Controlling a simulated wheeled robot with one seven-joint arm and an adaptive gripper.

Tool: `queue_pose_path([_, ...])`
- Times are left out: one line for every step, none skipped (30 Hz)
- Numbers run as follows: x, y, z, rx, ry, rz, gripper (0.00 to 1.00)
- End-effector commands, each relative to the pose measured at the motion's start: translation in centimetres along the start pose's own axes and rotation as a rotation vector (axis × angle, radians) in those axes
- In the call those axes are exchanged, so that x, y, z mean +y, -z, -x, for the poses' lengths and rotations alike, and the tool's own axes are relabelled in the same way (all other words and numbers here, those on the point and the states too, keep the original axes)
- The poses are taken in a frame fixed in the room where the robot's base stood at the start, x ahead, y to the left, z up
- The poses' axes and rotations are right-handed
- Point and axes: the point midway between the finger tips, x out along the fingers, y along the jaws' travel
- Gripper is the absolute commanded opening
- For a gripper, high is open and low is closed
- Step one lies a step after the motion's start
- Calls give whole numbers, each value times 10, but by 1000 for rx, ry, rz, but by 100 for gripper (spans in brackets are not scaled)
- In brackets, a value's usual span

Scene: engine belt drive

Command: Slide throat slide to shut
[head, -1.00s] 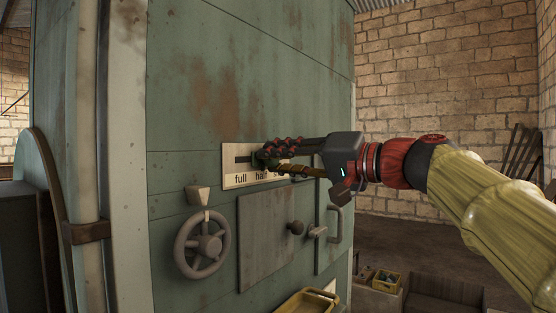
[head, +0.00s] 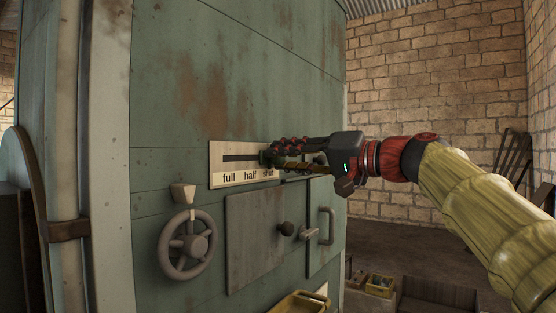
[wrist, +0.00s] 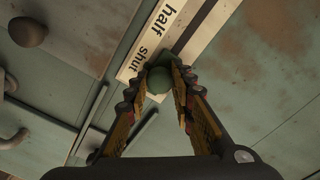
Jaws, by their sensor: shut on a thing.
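The throat slide is a slot in a pale label plate (head: 238,178) on the green machine face, marked full, half and shut from left to right. Its knob is a green ball (wrist: 160,80), held between my fingers in the wrist view. My gripper (head: 272,158) is shut on this knob at the right part of the slot, by the word shut. In the wrist view the knob also sits beside the word shut. The fingers partly hide the plate's right end and the end of the slot in the head view.
Below the plate are a handwheel (head: 187,244), a flat hatch (head: 255,240) with a round knob (head: 286,229), and a latch with a handle (head: 326,227). A yellow tray (head: 300,302) is low in front.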

Motion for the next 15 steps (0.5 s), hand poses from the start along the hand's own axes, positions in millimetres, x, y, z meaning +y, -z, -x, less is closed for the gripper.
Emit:
queue_pose_path([0,0,0,1,1,-1,0])
queue_pose_path([0,0,0,1,1,-1,0])
queue_pose_path([0,0,0,2,0,-1,0])
queue_pose_path([0,1,0,2,0,-1,0])
queue_pose_path([0,1,0,2,0,-1,0])
queue_pose_path([0,1,0,2,0,-1,25])
queue_pose_path([0,1,0,2,0,-1,26])
queue_pose_path([0,1,0,2,0,-1,28])
queue_pose_path([0,0,0,1,0,-1,30])
queue_pose_path([0,0,0,1,0,-1,32])
queue_pose_path([0,0,0,1,0,-1,34])
queue_pose_path([0,0,0,1,0,-1,36])
queue_pose_path([0,0,0,1,1,-1,38])
queue_pose_path([0,0,0,0,1,-1,40])
queue_pose_path([0,0,0,0,1,-1,42])
